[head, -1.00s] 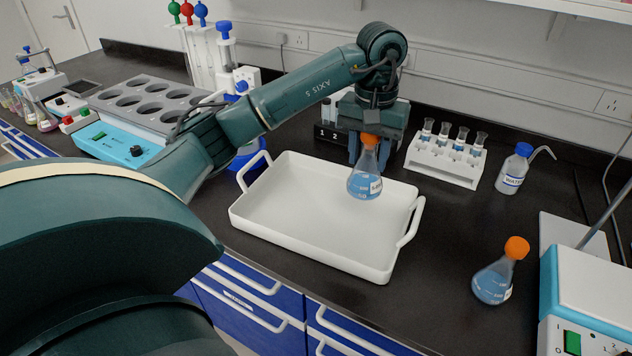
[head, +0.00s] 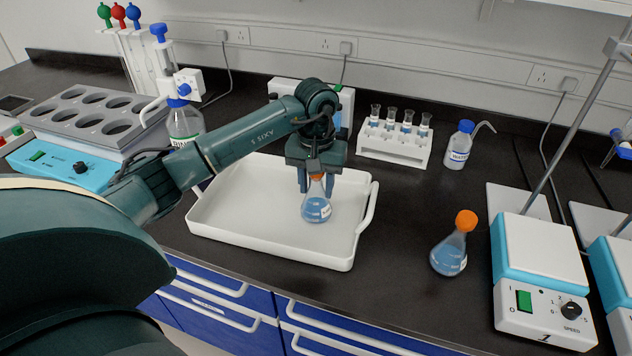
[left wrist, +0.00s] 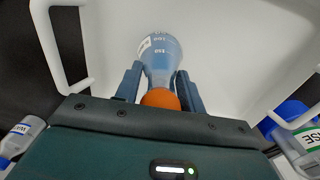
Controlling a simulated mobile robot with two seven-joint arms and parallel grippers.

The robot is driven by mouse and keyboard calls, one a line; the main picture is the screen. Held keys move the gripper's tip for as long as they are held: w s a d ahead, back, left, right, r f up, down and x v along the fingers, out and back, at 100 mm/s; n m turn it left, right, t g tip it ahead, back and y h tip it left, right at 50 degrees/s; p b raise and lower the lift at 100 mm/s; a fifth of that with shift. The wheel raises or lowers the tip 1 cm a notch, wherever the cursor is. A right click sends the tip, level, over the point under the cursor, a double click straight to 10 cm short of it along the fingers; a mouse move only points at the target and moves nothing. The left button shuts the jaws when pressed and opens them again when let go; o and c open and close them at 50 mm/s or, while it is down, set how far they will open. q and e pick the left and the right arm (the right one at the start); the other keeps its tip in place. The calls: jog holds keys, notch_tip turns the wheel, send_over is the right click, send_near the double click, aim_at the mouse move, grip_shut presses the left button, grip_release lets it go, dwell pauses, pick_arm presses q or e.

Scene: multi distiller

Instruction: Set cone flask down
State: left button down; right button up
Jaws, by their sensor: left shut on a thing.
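A cone flask (head: 316,205) with blue liquid and an orange cap is held upright by my left gripper (head: 316,182), which is shut on its neck. The flask is over the right part of the white tray (head: 230,230), at or just above its floor; I cannot tell whether it touches. In the left wrist view, the flask (left wrist: 160,55) sits between the two fingers (left wrist: 157,85), with the white tray floor behind it. A second cone flask (head: 449,255) with an orange cap stands on the bench right of the tray. My right gripper does not show.
A stirrer (head: 540,270) stands right of the second flask. A white rack of tubes (head: 393,147) and a water bottle (head: 458,148) stand behind. A rinse bottle (head: 185,125) and a bath with wells (head: 95,120) are at left. The left part of the tray is empty.

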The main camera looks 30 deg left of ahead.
pick_arm(q)
jog(key=shift+f, duration=0.1)
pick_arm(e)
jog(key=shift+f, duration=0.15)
pick_arm(q)
jog(key=c, duration=0.9)
grip_release()
jog(key=shift+o, duration=0.2)
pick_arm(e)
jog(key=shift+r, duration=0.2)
pick_arm(q)
jog(key=shift+r, duration=0.3)
notch_tip(320, 180, up, 11)
jog(key=shift+f+b, duration=0.15)
jog(key=shift+b, duration=0.5)
jog(key=shift+r, duration=0.5)
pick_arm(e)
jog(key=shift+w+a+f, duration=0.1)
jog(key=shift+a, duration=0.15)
